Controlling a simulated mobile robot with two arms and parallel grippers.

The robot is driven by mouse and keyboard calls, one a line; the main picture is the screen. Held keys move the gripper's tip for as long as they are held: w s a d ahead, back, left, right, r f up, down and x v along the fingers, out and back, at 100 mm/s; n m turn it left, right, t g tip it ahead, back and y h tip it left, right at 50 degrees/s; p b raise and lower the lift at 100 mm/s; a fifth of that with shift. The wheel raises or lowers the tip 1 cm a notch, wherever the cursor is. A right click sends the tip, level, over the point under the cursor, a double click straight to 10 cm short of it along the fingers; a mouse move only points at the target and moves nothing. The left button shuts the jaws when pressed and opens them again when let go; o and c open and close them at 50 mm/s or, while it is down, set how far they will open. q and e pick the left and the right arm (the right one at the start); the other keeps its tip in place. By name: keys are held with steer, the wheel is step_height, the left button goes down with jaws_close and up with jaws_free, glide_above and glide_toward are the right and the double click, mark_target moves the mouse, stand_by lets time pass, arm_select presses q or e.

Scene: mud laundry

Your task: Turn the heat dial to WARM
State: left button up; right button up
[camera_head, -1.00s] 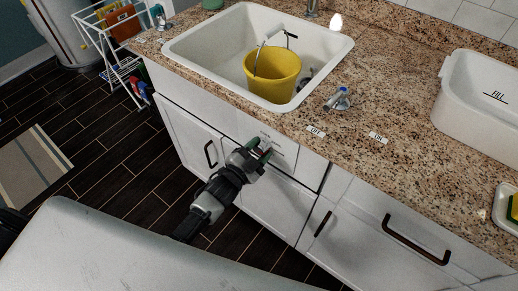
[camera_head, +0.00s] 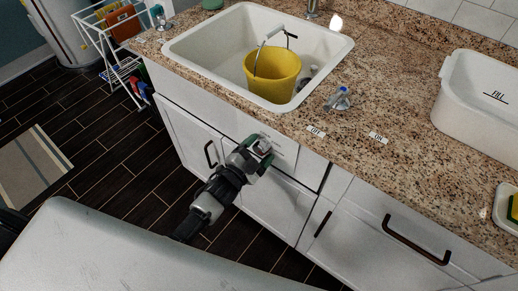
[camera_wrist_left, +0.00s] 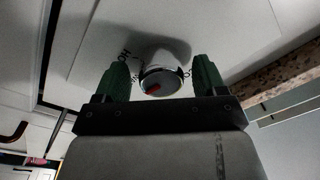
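The heat dial (camera_wrist_left: 160,76) is a round pale knob with a red mark, on the white panel below the sink. In the left wrist view it sits between my left gripper's (camera_wrist_left: 162,77) two green fingers, with a narrow gap showing on each side. Partly hidden lettering stands around the dial, and the word at its upper left starts with "HO". I cannot tell which setting the mark points to. In the head view my left gripper (camera_head: 261,151) is at the panel and mostly covers the dial. My right gripper is not in view.
A white sink (camera_head: 210,52) holds a yellow bucket (camera_head: 272,76). A blue-topped tap handle (camera_head: 338,98) and two small labels are on the granite counter (camera_head: 390,90) above the panel. A white tub (camera_head: 480,120) stands at right. Cabinet doors with dark handles lie below.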

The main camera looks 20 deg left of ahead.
arm_select(q)
steer(key=v, duration=1)
steer(key=shift+s+a, duration=0.25)
steer(key=shift+s, duration=0.1)
steer(key=s+a+f+n+g+y, duration=0.1)
steer(key=s+f+n+g+y, duration=0.15)
steer(key=f, duration=0.55)
steer(key=s+a+f+n+g+y+p, duration=0.1)
steer(key=s+f+n+g, duration=0.2)
steer(key=f, duration=0.5)
steer(key=s+a+f+n+g+y, duration=0.1)
steer(key=s+a+f+g, duration=0.1)
steer(key=s+f, duration=0.45)
steer(key=s+f+n+g+y, duration=0.1)
steer(key=s+f+n+g, duration=0.1)
steer(key=s+f+g, duration=0.2)
steer(key=s+f+n+g+y+p, duration=0.1)
steer(key=s+f+g, duration=0.4)
steer(key=s, duration=1.3)
step_height(320, 180, down, 5)
steer(key=shift+a+r+n, duration=0.15)
steer(key=shift+a+n, duration=0.3)
